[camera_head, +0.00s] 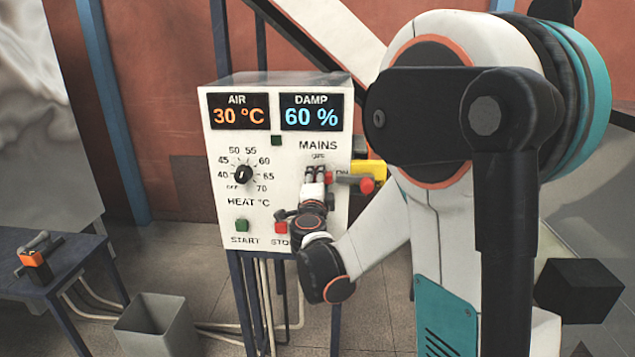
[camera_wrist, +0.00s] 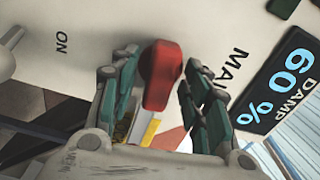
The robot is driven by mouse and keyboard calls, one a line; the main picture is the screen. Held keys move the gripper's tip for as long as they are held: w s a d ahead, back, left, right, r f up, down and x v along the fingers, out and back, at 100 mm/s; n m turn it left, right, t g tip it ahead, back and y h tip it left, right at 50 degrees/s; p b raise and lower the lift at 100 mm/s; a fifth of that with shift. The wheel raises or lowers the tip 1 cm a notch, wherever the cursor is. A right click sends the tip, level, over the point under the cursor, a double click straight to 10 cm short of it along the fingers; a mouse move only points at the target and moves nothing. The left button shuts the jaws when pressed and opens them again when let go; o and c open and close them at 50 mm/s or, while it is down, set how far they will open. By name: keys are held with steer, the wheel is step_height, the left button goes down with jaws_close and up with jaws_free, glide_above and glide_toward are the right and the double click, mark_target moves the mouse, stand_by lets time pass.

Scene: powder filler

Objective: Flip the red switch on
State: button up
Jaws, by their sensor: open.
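The red switch (camera_wrist: 162,68) is a rounded red lever on the white control panel (camera_head: 214,160), near the MAINS label. In the wrist view it stands between the two fingers of my gripper (camera_wrist: 160,100), with an ON label to its left. The fingers are apart, one on each side of it; I cannot tell whether either touches it. In the head view my gripper (camera_head: 316,174) is at the panel's right side under MAINS, and red (camera_head: 328,177) shows beside its fingertips. My arm and gripper hide part of the panel there.
The heat dial (camera_head: 243,174) and green START button (camera_head: 242,225) are left of my gripper. A grey bin (camera_head: 155,325) stands on the floor.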

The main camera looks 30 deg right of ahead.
jaws_close()
steer(key=shift+m+b, duration=0.3)
steer(key=shift+m, duration=0.4)
jaws_free()
steer(key=v, duration=1.2)
